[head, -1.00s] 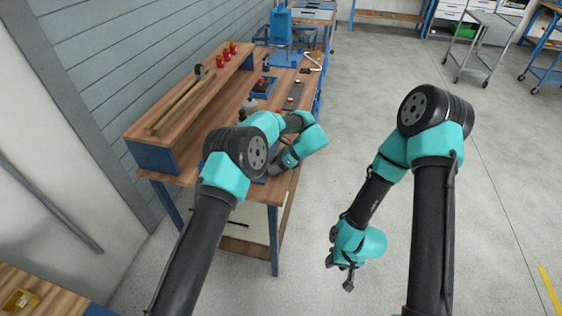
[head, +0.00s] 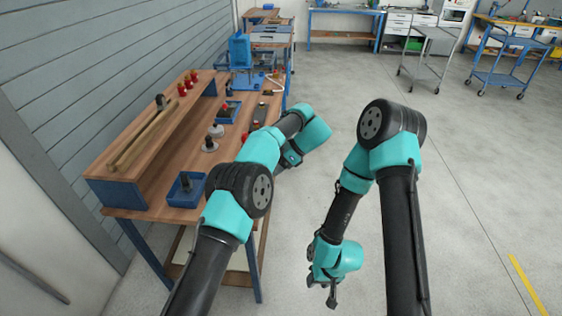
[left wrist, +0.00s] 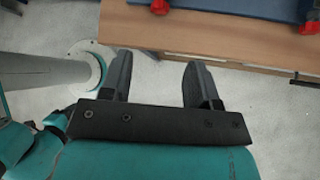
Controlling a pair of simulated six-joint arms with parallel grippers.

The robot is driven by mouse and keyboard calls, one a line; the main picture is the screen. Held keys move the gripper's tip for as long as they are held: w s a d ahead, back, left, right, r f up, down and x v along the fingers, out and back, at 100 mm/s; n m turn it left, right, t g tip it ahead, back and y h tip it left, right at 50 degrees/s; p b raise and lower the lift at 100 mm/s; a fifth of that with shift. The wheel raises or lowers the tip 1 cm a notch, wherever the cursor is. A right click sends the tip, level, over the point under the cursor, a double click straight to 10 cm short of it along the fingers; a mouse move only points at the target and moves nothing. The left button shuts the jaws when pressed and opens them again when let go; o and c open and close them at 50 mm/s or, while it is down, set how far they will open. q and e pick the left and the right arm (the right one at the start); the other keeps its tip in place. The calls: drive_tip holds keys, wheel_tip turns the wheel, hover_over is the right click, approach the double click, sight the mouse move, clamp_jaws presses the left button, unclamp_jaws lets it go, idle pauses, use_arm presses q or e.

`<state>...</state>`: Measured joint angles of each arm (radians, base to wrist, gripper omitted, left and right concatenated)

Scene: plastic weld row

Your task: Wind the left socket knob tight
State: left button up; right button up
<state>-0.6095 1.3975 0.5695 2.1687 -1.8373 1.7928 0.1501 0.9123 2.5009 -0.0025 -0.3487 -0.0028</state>
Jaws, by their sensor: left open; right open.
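I cannot tell which of these is the left socket knob. My left gripper (head: 291,157) is by the bench's right side, partly hidden by its arm. In the left wrist view its jaws (left wrist: 155,88) are open and empty, short of the bench edge. My right gripper (head: 329,291) hangs open over the floor, away from the bench.
The bench (head: 150,205) has a raised shelf with wooden rods (head: 146,137) and red pieces (head: 187,82). A second blue tray (head: 230,119) and a blue machine (head: 240,50) stand farther back. The floor right of the bench is open up to the carts (head: 425,55).

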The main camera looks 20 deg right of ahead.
use_arm(q)
drive_tip(key=shift+v, duration=1.15)
drive_tip(key=shift+c, duration=1.4)
drive_tip(key=s+a+n+t+h, duration=0.1)
drive_tip(key=s+a+n+t, duration=0.1)
drive_tip(key=s+t, duration=0.2)
drive_tip(key=s, duration=0.2)
drive_tip(key=shift+s+h, duration=0.35)
drive_tip(key=shift+h, duration=0.05)
drive_tip(key=shift+f, duration=0.15)
drive_tip(key=x, duration=1.7)
drive_tip(key=shift+w+a, duration=0.2)
drive_tip(key=shift+w, duration=0.15)
